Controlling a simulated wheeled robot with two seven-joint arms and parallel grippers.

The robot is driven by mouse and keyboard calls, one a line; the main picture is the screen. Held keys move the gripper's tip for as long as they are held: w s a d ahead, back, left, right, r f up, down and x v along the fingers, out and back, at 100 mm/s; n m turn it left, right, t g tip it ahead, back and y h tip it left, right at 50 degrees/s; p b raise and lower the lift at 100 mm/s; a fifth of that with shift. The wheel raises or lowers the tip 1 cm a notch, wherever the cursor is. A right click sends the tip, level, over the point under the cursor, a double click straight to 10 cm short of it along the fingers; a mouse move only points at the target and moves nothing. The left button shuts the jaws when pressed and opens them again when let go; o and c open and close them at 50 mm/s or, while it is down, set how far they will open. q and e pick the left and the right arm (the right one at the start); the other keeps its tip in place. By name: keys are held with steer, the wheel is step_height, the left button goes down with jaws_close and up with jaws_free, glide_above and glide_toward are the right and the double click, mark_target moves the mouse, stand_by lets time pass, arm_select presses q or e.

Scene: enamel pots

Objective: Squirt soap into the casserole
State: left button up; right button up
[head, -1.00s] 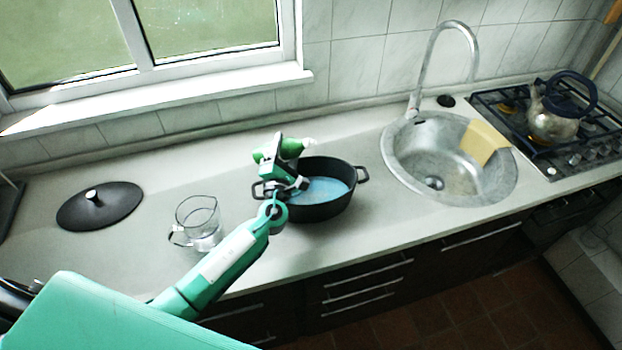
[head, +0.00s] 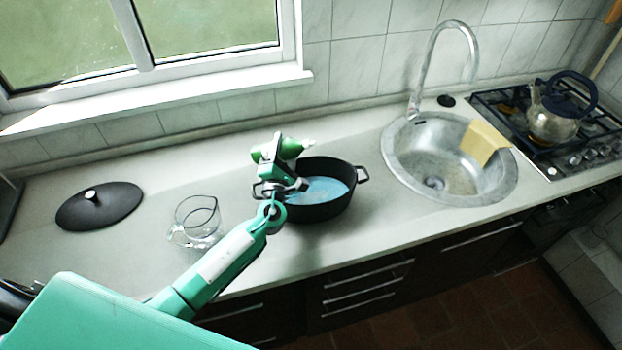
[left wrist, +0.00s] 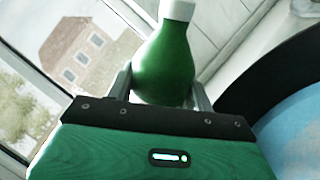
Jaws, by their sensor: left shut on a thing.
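The black casserole (head: 318,211) stands on the counter, with light blue content (head: 325,190) inside. My left gripper (head: 283,160) is shut on the green soap bottle (head: 290,147) above the casserole's left rear rim. The bottle is tilted to nearly lying, its white tip pointing right. In the left wrist view the bottle (left wrist: 163,65) sits between the two fingers (left wrist: 163,90), white cap away from the palm. The casserole (left wrist: 262,75) and its blue content show at the right there. My right gripper is not in view.
A glass jug (head: 198,222) stands left of the casserole, near my left arm. A black lid (head: 98,206) lies farther left. The round sink (head: 400,170) with its tap (head: 432,60) and a kettle (head: 556,122) on the hob are to the right.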

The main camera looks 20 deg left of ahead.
arm_select(q)
steer(key=shift+s+r, duration=0.1)
steer(key=shift+a, duration=0.1)
stand_by(0.4)
steer(key=shift+m, duration=0.4)
steer(key=shift+r, duration=0.15)
stand_by(0.4)
steer(key=shift+r+m, duration=0.1)
steer(key=shift+m, duration=0.2)
steer(key=shift+a, duration=0.1)
steer(key=shift+r+h, duration=0.15)
steer(key=shift+h, duration=0.15)
